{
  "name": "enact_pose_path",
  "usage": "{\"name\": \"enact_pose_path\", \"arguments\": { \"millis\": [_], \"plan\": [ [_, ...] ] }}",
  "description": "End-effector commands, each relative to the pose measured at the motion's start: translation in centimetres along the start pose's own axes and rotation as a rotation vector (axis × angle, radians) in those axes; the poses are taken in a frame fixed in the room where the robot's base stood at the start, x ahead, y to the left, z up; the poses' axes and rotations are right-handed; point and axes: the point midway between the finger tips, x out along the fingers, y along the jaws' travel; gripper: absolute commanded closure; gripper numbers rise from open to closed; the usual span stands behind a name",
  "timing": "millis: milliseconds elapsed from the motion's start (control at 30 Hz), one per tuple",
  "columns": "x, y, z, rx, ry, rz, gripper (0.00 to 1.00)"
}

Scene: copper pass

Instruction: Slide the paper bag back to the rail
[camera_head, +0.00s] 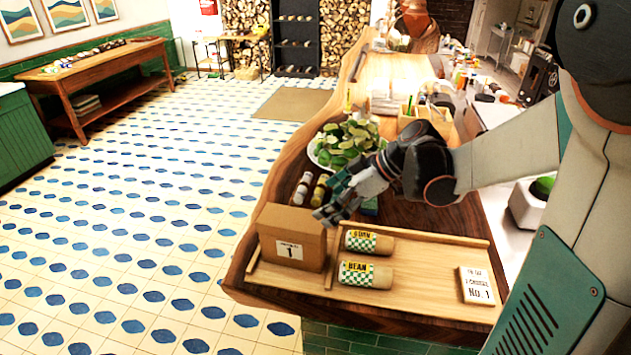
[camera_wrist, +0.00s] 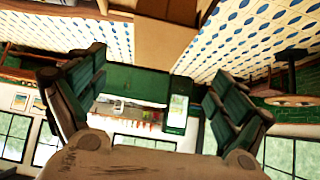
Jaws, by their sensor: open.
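The brown paper bag (camera_head: 291,240) stands upright at the left end of the wooden tray (camera_head: 430,302), with a white label marked 1. The tray has a raised wooden rail (camera_head: 440,231) along its far edge; part of the far edge is hidden behind the bag. My gripper (camera_head: 331,200) is open and empty, above the counter just beyond the bag's upper right corner. In the wrist view its two green fingers (camera_wrist: 156,100) are spread with nothing between them. A brown surface (camera_wrist: 166,40), probably the bag, shows at the top of that view.
Two labelled paper rolls, a far one (camera_head: 367,242) and a near one (camera_head: 365,275), lie right of the bag. A card (camera_head: 477,285) lies at the tray's right. Small jars (camera_head: 302,189) and a leafy bowl (camera_head: 345,142) stand behind. The counter's left edge is close to the bag.

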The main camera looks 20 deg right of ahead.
Motion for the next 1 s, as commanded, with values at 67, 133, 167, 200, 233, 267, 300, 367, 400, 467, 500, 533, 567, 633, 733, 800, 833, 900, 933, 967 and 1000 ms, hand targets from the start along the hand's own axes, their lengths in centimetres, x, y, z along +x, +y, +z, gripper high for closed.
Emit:
{"name": "enact_pose_path", "arguments": {
  "millis": [67,133,167,200,233,267,300,367,400,467,500,533,567,633,733,800,833,900,933,967,1000],
  "plan": [
    [-0.1,0.2,0.1,-0.004,-0.001,0.005,0.08],
    [-0.1,0.2,0.2,-0.005,-0.001,0.005,0.08],
    [-0.1,0.2,0.2,-0.005,-0.001,0.005,0.08],
    [-0.1,0.2,0.2,-0.005,-0.001,0.005,0.08],
    [-0.1,0.2,0.2,-0.005,-0.001,0.005,0.08],
    [-0.1,0.2,0.2,-0.005,-0.001,0.004,0.08],
    [-0.1,0.2,0.2,-0.005,-0.001,0.004,0.08],
    [0.0,0.2,0.2,-0.004,-0.001,0.004,0.08],
    [0.1,0.2,0.2,-0.005,-0.001,0.004,0.08],
    [0.5,0.2,0.2,-0.005,-0.001,0.004,0.08],
    [0.8,0.2,0.2,-0.005,-0.001,0.003,0.08],
    [1.2,0.2,0.2,-0.005,-0.001,0.003,0.08],
    [1.6,0.2,0.2,-0.005,-0.001,0.003,0.08],
    [2.6,0.1,0.2,-0.007,-0.001,0.001,0.08],
    [4.5,0.2,0.2,-0.006,-0.001,0.002,0.08],
    [5.7,0.2,0.2,-0.007,-0.001,0.001,0.08],
    [6.3,0.2,0.2,-0.006,-0.001,0.002,0.08],
    [7.5,0.2,0.2,-0.006,-0.001,0.002,0.08],
    [8.1,0.2,0.2,-0.006,-0.001,0.002,0.08],
    [8.6,0.1,0.2,-0.007,-0.001,0.001,0.08],
    [9.3,0.2,0.2,-0.006,-0.002,0.002,0.08]
  ]
}}
